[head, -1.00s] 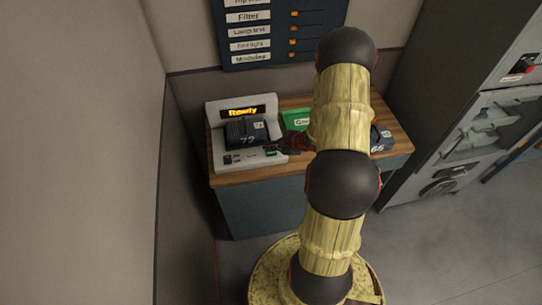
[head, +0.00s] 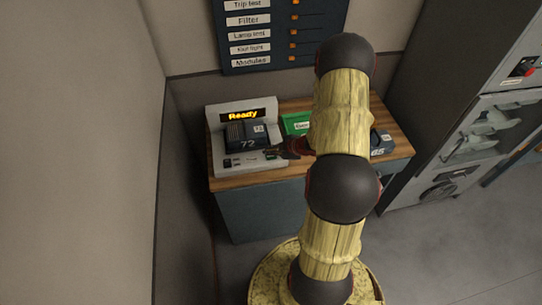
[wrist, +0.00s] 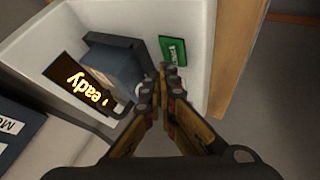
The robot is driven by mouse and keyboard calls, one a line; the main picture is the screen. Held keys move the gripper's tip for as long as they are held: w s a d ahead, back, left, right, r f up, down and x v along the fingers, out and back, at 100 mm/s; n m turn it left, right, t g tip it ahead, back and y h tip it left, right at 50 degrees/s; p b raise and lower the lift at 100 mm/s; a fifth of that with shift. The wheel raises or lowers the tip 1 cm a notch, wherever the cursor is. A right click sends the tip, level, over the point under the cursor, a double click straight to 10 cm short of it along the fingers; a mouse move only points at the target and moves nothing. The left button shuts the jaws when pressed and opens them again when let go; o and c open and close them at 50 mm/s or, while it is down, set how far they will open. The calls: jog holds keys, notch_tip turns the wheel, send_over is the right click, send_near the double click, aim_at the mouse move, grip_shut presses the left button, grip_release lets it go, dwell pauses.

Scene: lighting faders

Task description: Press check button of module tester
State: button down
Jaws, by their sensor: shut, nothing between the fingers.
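The white module tester (head: 219,140) stands on the left of the wooden bench, its orange display (head: 242,115) reading "Ready". A dark blue module (head: 236,134) marked 72 sits in it; it also shows in the wrist view (wrist: 118,68). The green check button (wrist: 173,50) lies on the tester's white front face, near its edge. My gripper (wrist: 167,72) is shut and empty, its fingertips just beside the green button in the picture. I cannot tell whether they touch it. In the head view my gripper (head: 274,152) is over the tester's right front corner, partly covering the button.
Another dark module (head: 378,142) marked 65 sits farther right, partly behind my arm. A fader panel (head: 270,35) hangs on the wall behind. A grey cabinet (head: 455,110) stands at right.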

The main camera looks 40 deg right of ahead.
aim_at(270, 157)
jog(key=shift+f, duration=0.2)
dwell(0.4)
jog(key=shift+f, duration=0.25)
jog(key=shift+f+b, duration=0.3)
jog(key=shift+b, duration=0.15)
dwell(0.5)
jog(key=shift+r, duration=0.1)
jog(key=shift+r+p, duration=0.65)
jog(key=shift+p, duration=0.05)
notch_tip(270, 157, up, 5)
jog(key=p, duration=0.4)
dwell(0.3)
dwell(0.8)
